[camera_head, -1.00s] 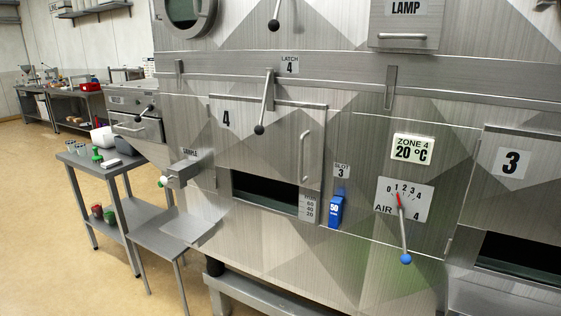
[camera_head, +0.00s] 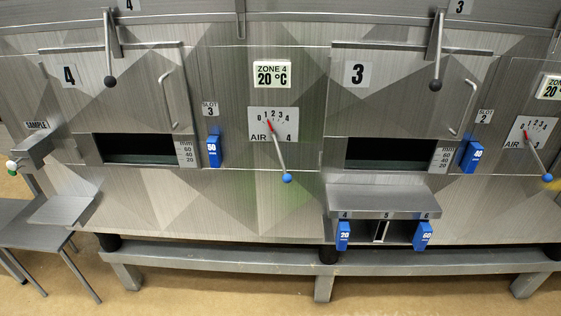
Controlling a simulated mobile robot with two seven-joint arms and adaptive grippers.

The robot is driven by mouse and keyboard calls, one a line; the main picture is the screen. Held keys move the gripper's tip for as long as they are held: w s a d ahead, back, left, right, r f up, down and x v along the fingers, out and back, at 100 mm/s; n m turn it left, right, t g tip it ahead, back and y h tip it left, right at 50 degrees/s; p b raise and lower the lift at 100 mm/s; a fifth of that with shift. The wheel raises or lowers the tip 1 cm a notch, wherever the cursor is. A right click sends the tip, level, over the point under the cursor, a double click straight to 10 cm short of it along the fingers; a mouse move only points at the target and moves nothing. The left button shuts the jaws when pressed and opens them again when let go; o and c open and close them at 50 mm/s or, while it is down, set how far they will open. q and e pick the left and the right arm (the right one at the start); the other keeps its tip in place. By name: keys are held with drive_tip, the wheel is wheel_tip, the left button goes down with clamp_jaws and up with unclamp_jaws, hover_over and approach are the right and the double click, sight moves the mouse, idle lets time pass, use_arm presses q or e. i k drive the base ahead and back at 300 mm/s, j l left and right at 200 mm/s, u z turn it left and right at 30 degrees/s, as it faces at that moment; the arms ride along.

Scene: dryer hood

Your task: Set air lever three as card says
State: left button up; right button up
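An air lever (camera_head: 279,152) with a blue ball slants down from a white dial plate lettered AIR and 4, under the ZONE 4 sign. Its red pointer is at the low end of the 0 to 4 scale. A second air lever (camera_head: 536,160) with a blue ball hangs from another dial plate (camera_head: 530,131) at the right edge, right of the door marked 3. Its red pointer also sits toward the low end; its plate is partly cut off and its zone number is unclear. No card with a lever setting can be made out.
Doors marked 4 (camera_head: 69,75) and 3 (camera_head: 357,75) have black-knobbed latches above open slots. Blue numbered tags sit in holders, including the rack (camera_head: 385,199) below door 3. A steel rail (camera_head: 200,255) runs low along the front. A side table (camera_head: 40,235) stands left.

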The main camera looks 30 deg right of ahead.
sight(547, 177)
drive_tip(key=z, duration=2.3)
drive_tip(key=i+z, duration=0.25)
drive_tip(key=i+j+z, duration=0.25)
drive_tip(key=i, duration=0.2)
drive_tip(key=i+j+z, duration=0.1)
drive_tip(key=i+z, duration=0.15)
drive_tip(key=i, duration=0.25)
